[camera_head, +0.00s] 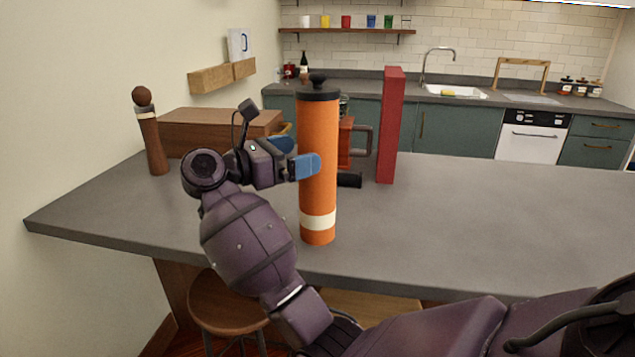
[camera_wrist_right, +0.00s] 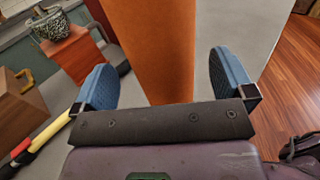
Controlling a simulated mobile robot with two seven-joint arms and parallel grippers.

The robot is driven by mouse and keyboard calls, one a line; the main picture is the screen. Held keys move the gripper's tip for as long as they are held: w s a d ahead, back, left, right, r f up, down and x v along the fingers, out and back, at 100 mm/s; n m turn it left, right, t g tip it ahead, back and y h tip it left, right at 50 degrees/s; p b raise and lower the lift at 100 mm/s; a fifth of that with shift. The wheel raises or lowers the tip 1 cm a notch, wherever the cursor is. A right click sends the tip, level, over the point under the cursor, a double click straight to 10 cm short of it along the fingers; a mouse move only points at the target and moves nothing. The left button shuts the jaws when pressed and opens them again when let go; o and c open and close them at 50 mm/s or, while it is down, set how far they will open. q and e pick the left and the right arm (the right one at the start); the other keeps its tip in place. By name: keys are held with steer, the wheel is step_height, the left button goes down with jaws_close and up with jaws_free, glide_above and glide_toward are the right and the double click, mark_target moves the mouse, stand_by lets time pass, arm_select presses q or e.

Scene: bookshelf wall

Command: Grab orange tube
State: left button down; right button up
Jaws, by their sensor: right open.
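The orange tube (camera_head: 318,150) stands upright on the grey counter, with a black cap with a knob on top and a cream band near its base. My right gripper (camera_head: 297,155) is at the tube's left side in the head view, at about mid-height, with blue fingertips. In the right wrist view the tube (camera_wrist_right: 155,45) rises between the two open blue fingers of the right gripper (camera_wrist_right: 165,85), with gaps on both sides. The fingers do not close on it. My left gripper is not in view.
A tall red block (camera_head: 390,125) stands right of the tube. Behind are a coffee grinder (camera_head: 346,145), a wooden box (camera_head: 215,130) and a pepper mill (camera_head: 150,130). The counter's right part (camera_head: 500,220) is clear. A stool (camera_head: 228,305) stands below the front edge.

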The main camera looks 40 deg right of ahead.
steer(key=d, duration=0.4)
steer(key=shift+s+d+f, duration=0.25)
steer(key=shift+s+d, duration=0.05)
steer(key=shift+s, duration=0.05)
steer(key=shift+c, duration=0.3)
steer(key=c, duration=1.2)
